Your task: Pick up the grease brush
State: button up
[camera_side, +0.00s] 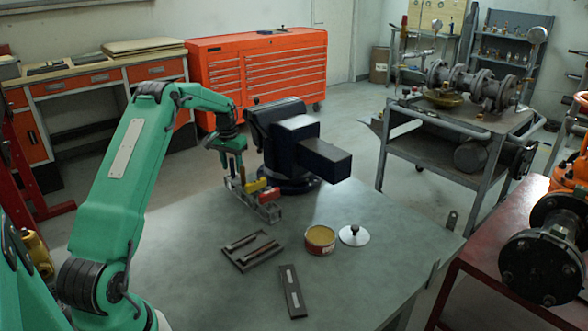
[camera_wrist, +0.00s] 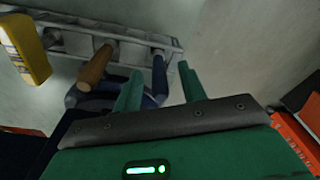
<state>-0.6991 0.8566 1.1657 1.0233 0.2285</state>
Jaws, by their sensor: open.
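My gripper (camera_side: 233,172) is open and empty above the left end of a grey tool rack (camera_side: 268,213). In the wrist view my two green fingers (camera_wrist: 160,75) are spread, with the rack (camera_wrist: 65,38) beyond them. A tool with a brown wooden-looking handle (camera_wrist: 95,66) stands in the rack, left of the fingers; its bristles are hidden, so I cannot be sure it is the grease brush. A dark blue handle (camera_wrist: 158,78) shows between the fingers; I cannot tell whether it touches them. A yellow tool (camera_wrist: 27,48) is at the far left.
A blue-black vise (camera_side: 312,150) stands close behind the rack. An open grease tin (camera_side: 320,239), a knobbed lid (camera_side: 355,236), a dark tray (camera_side: 235,257) and a dark bar (camera_side: 291,292) lie in front on the bench (camera_side: 385,250). The bench's right side is clear.

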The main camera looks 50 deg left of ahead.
jog(key=shift+c, duration=0.4)
grip_shut()
jog(key=shift+r, duration=0.15)
notch_tip(320, 180, up, 10)
jog(key=shift+f, duration=0.1)
dwell(0.6)
